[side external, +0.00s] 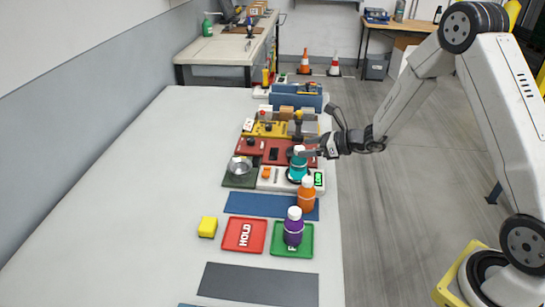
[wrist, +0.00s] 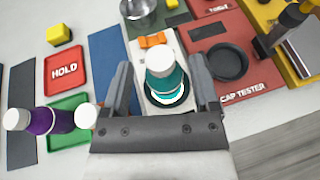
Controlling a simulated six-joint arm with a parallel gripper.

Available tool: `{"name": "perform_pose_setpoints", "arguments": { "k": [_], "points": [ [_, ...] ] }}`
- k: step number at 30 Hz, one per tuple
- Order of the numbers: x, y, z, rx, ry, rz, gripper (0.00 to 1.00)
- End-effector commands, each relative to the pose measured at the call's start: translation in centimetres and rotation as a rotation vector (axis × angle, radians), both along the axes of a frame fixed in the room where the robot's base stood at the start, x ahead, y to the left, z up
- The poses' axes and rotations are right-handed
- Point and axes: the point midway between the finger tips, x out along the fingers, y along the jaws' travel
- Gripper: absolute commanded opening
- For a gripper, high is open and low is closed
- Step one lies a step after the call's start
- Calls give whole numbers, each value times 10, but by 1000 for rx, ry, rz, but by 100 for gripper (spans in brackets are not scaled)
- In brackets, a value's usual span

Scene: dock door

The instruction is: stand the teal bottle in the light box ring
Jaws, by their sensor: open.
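The teal bottle (side external: 298,164) stands upright with its white cap up on the white light box (side external: 264,183). In the wrist view the teal bottle (wrist: 168,80) has its base within the dark ring (wrist: 150,97) of the light box (wrist: 139,46). My gripper (side external: 307,152) reaches in from the right at the bottle's upper part. In the wrist view my gripper (wrist: 161,72) is open, with one finger on each side of the bottle and gaps showing. The far side of the ring is partly hidden by the bottle.
An orange bottle (side external: 306,195) stands close in front of the light box. A purple bottle (side external: 293,228) stands on the green tray (side external: 278,252), beside the red HOLD tray (side external: 244,235). A metal cup (side external: 240,167) is left of the light box. The table's left side is clear.

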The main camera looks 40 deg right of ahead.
Motion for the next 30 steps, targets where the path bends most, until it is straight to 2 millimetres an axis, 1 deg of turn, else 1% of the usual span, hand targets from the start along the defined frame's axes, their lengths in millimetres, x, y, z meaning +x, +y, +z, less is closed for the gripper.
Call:
{"name": "perform_pose_setpoints", "arguments": {
  "k": [1, 6, 12, 19, 30],
  "points": [
    [-7, -5, 4, -1, -1, -3, 78],
    [-30, -19, 15, -1, -2, -4, 78],
    [-49, -30, 24, -1, 0, -2, 78],
    [-58, -35, 28, 0, 0, 1, 78],
    [-58, -35, 28, 0, 0, 1, 78]
  ]
}}
